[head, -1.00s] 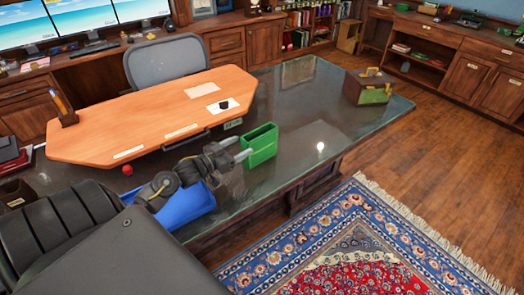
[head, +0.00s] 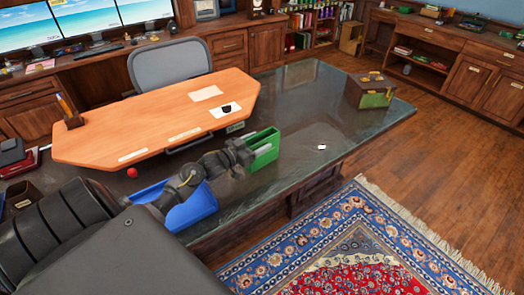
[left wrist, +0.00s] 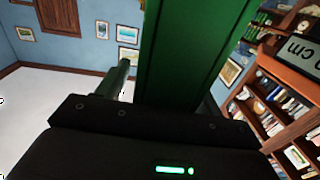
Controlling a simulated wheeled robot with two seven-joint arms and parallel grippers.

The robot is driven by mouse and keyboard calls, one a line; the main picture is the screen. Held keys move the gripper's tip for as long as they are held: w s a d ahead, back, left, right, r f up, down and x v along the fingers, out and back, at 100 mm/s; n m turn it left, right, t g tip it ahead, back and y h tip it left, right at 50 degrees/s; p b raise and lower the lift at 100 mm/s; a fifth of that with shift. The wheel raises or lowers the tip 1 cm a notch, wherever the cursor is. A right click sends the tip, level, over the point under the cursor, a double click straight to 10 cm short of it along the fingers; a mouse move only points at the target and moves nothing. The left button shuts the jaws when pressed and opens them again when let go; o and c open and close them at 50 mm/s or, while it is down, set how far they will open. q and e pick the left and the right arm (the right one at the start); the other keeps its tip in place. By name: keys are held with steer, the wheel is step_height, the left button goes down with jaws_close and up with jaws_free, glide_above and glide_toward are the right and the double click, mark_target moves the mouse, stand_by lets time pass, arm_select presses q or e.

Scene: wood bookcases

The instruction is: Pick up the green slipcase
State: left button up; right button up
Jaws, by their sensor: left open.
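The green slipcase (head: 266,142) stands upright on the dark desk top, its open side up, just right of the wooden board's front corner. My left gripper (head: 252,153) is at the slipcase, its open fingers reaching along it. In the left wrist view the slipcase (left wrist: 192,50) fills the middle, between the fingers. One finger (left wrist: 120,78) shows left of it with a gap; the other is mostly hidden. I cannot tell whether either finger touches it. My right gripper is not in view.
A blue open holder (head: 200,206) lies under my left forearm, and a small red ball (head: 132,173) is behind it. The wooden board (head: 170,122) lies behind the slipcase. A box (head: 368,92) stands at the desk's far right.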

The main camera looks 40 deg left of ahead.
arm_select(q)
steer(key=shift+s, duration=0.1)
steer(key=c, duration=1.4)
steer(key=shift+r, duration=0.15)
